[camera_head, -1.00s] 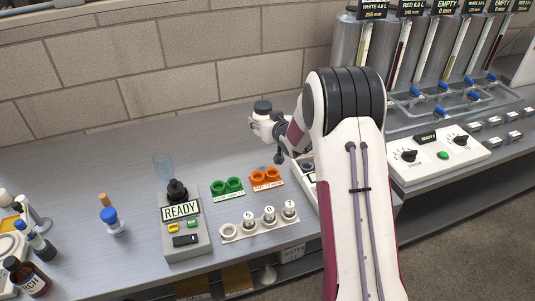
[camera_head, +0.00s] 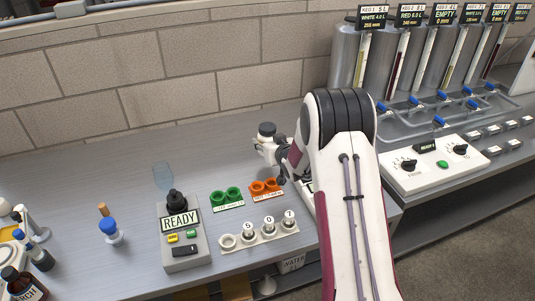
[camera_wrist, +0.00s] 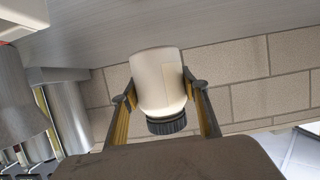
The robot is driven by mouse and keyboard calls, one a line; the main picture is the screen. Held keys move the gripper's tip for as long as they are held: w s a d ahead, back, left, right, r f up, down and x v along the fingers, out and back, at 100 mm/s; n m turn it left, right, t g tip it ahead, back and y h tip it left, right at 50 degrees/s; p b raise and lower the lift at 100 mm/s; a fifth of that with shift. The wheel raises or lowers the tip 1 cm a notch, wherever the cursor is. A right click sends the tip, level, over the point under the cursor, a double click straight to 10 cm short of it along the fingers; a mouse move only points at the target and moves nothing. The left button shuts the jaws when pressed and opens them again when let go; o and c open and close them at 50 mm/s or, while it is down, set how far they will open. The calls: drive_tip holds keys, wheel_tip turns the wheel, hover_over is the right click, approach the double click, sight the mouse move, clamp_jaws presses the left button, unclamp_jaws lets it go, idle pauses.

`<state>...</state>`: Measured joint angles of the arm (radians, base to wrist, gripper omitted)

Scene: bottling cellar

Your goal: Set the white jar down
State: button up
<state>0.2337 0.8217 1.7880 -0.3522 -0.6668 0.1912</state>
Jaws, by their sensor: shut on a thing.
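The white jar (camera_wrist: 158,75) with a dark ribbed cap (camera_wrist: 167,125) sits between the two fingers of my gripper (camera_wrist: 163,92) in the wrist view, which shows the scene upside down. The fingers press on its sides. In the head view the jar (camera_head: 262,144) is small, upright with its dark cap on top, at the end of my arm above the back part of the grey bench (camera_head: 120,170). I cannot tell whether its base touches the bench. My arm hides part of the gripper there.
Green rings (camera_head: 227,197) and orange rings (camera_head: 266,188) lie in front of the jar. A white strip with numbered round pieces (camera_head: 259,236) and a READY device (camera_head: 183,240) stand nearer. The brick wall (camera_head: 200,75) is behind.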

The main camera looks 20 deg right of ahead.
drive_tip(key=shift+f, duration=0.75)
drive_tip(key=shift+f, duration=1.85)
drive_tip(key=shift+f, duration=0.15)
drive_tip(key=o, duration=1.3)
drive_tip(key=shift+v, duration=3.8)
drive_tip(key=shift+r, duration=0.25)
